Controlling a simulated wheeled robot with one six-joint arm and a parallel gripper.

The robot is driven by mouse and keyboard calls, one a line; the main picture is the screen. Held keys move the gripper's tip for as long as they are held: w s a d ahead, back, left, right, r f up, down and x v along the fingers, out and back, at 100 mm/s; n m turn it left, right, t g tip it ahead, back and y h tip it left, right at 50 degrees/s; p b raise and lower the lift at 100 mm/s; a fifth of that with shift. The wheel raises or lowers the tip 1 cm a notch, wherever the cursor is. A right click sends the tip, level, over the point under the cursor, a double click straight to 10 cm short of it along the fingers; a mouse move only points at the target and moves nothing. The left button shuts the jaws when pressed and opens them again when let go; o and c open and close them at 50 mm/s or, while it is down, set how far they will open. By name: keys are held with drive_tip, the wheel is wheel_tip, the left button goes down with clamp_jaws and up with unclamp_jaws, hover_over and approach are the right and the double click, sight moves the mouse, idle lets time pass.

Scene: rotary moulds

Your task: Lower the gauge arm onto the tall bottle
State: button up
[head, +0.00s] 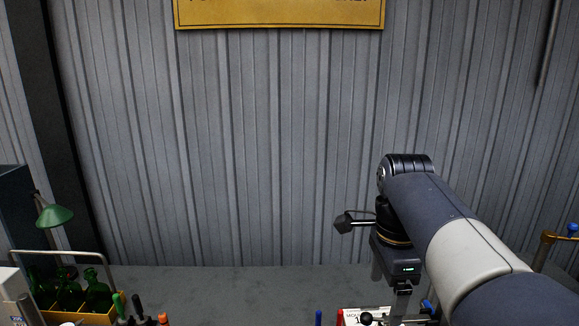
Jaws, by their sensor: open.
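My gripper (389,290) hangs from the end of my arm at the lower right, pointing down, its fingers apart. I see nothing held between them. Just below it, at the bottom edge, is a small metal rod with a black knob (366,318); I cannot tell whether it is part of the gauge arm. Dark green bottles (97,291) stand in a yellow carrier at the lower left, far from my gripper. I cannot tell whether one of them is the tall bottle. The work area below my gripper is mostly cut off by the frame.
The yellow carrier (95,319) has a metal handle. Tools with green, black and orange ends (163,319) stand beside it. A green lamp (54,215) is behind. A brass fitting (548,239) with a blue knob is at the right edge. Bare grey surface (230,290) lies in the middle.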

wheel_tip(320, 180, up, 7)
drive_tip(key=p, duration=0.4)
idle(0.4)
drive_tip(key=shift+f, duration=0.15)
wheel_tip(320, 180, down, 7)
drive_tip(key=b, duration=0.4)
drive_tip(key=shift+b, duration=0.3)
drive_tip(key=shift+d+r+p, duration=0.3)
drive_tip(key=shift+d+r, duration=0.1)
drive_tip(key=shift+d, duration=0.05)
drive_tip(key=shift+a, duration=0.15)
